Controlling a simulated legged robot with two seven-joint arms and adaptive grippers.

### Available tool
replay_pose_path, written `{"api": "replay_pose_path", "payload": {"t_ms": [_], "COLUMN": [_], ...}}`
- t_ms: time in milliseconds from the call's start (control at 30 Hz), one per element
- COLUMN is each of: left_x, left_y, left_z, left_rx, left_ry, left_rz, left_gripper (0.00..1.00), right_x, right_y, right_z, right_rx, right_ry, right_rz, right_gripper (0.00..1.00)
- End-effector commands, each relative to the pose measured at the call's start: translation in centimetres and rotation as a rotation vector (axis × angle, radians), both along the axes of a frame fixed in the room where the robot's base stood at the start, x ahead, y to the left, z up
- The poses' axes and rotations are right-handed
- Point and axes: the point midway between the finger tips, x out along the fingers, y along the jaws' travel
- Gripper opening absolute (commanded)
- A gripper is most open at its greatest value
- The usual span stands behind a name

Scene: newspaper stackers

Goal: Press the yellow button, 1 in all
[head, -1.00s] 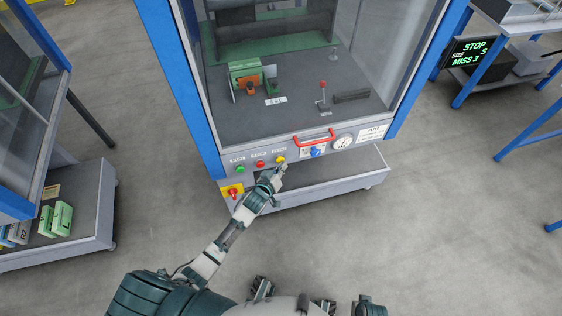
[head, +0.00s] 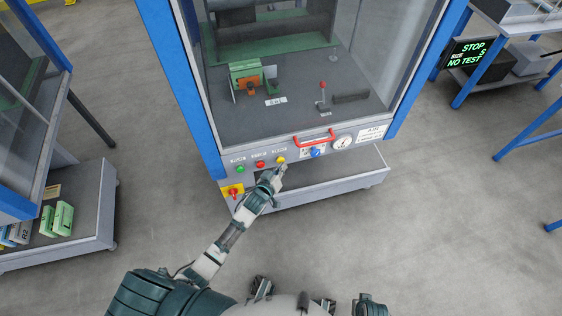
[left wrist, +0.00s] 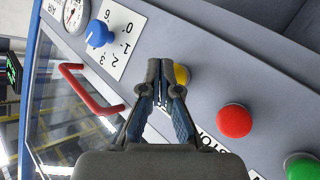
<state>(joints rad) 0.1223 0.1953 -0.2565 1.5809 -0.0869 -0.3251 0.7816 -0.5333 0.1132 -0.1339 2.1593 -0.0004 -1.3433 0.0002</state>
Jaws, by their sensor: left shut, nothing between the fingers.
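The yellow button (head: 281,159) is the rightmost of three round buttons on the grey front panel of the machine. My left gripper (head: 284,168) is just below it in the head view, with its fingers shut and empty. In the left wrist view, the shut fingertips (left wrist: 161,66) are beside the yellow button (left wrist: 182,74), and one finger hides part of it. I cannot tell whether they touch. My right gripper is not in view.
Beside the yellow button are a red button (head: 260,164) and a green button (head: 240,169). A red handle (head: 314,136), a blue knob (head: 316,152) and a gauge (head: 342,142) are to the right. A red switch (head: 234,191) is below.

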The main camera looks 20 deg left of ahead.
Motion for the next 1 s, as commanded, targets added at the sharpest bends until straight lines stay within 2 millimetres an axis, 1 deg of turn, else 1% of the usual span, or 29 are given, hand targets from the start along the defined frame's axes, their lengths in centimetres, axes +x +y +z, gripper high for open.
{"api": "replay_pose_path", "payload": {"t_ms": [33, 100, 500, 800, 1000], "left_x": [-0.3, -0.6, -1.0, -3.3, -4.6], "left_y": [-0.2, -0.3, -0.6, -2.2, -3.1], "left_z": [0.2, 0.2, 0.0, 0.1, 0.1], "left_rx": [-0.001, -0.002, -0.002, -0.005, -0.002], "left_ry": [0.001, 0.000, 0.002, 0.003, 0.002], "left_rz": [0.000, 0.001, -0.001, 0.000, -0.001], "left_gripper": [0.00, 0.00, 0.00, 0.00, 0.00], "right_x": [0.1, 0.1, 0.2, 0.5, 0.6], "right_y": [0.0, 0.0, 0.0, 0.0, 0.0], "right_z": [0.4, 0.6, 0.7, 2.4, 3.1], "right_rx": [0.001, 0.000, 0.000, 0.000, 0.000], "right_ry": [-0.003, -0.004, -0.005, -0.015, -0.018], "right_rz": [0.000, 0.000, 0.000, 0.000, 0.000], "right_gripper": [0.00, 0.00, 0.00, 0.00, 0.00]}}
